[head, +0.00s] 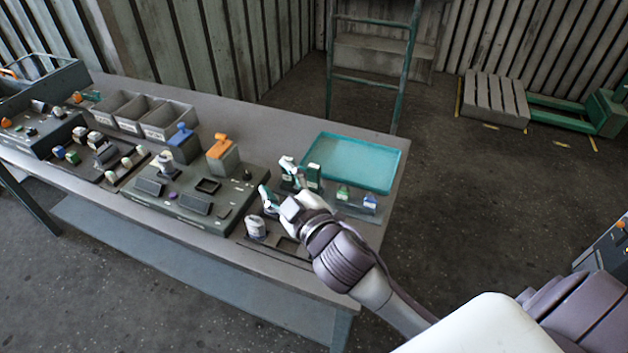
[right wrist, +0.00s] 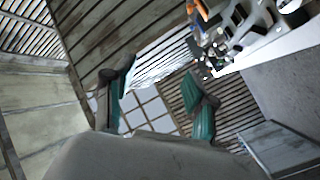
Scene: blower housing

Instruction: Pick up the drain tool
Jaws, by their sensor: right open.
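I cannot tell for sure which thing is the drain tool. Candidates on the workbench are a block with an orange handle-like top (head: 221,153), a block with a blue top (head: 183,143) and a small white and dark canister (head: 255,228). My right gripper (head: 277,186) is over the right part of the bench, near the canister and the teal tray. In the right wrist view its two teal-padded fingers stand apart with nothing between them (right wrist: 158,88). My right gripper hides part of the bench beneath it. My left gripper is not in view.
The teal tray (head: 352,162) is empty at the bench's right end. Small green (head: 343,193) and blue (head: 370,204) items stand before it. A dark control panel (head: 182,206), grey bins (head: 168,122) and several small parts fill the left. A ladder-like frame (head: 372,70) stands behind.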

